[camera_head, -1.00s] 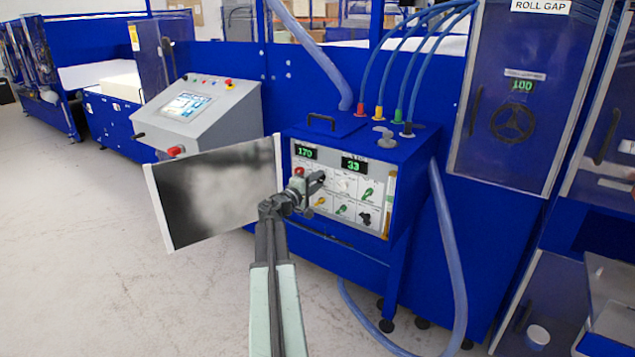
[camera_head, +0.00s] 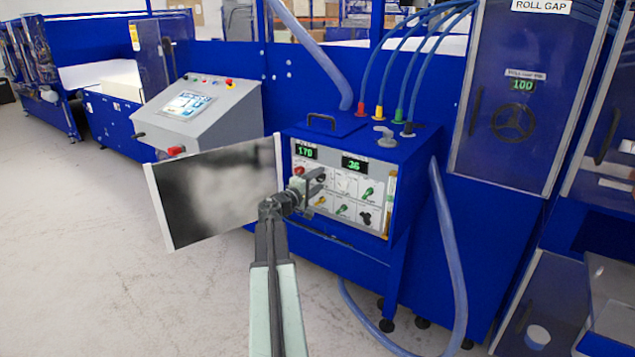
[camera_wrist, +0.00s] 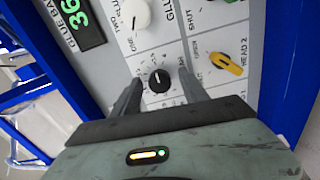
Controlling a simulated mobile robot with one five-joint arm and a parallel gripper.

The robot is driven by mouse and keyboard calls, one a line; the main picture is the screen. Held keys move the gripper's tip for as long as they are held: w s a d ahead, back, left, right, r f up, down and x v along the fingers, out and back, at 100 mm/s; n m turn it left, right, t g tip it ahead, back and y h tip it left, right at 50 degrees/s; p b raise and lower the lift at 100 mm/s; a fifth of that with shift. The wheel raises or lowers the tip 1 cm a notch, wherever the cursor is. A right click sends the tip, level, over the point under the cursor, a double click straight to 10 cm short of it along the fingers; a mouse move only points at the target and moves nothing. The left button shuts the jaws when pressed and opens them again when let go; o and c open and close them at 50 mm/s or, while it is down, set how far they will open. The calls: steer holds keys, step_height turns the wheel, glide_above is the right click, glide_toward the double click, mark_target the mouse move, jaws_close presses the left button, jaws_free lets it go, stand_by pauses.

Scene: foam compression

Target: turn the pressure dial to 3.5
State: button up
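The black pressure dial (camera_wrist: 159,80), with a white pointer mark and a printed scale, sits on the white control panel (camera_wrist: 115,55) in the wrist view. My gripper (camera_wrist: 160,86) is open, with one dark finger on each side of the dial and gaps between. In the head view my gripper (camera_head: 320,181) is at the panel's front and hides the dial. The green display labelled glue bar (camera_wrist: 75,22) reads 36; it also shows in the head view (camera_head: 354,164). I cannot make out a decimal point.
A white knob (camera_wrist: 135,13) sits above the dial and a yellow knob (camera_wrist: 226,63) to its right. The blue machine (camera_head: 412,165) carries hoses on top. A grey console (camera_head: 200,110) stands at left.

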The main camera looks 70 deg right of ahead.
steer(key=v, duration=0.8)
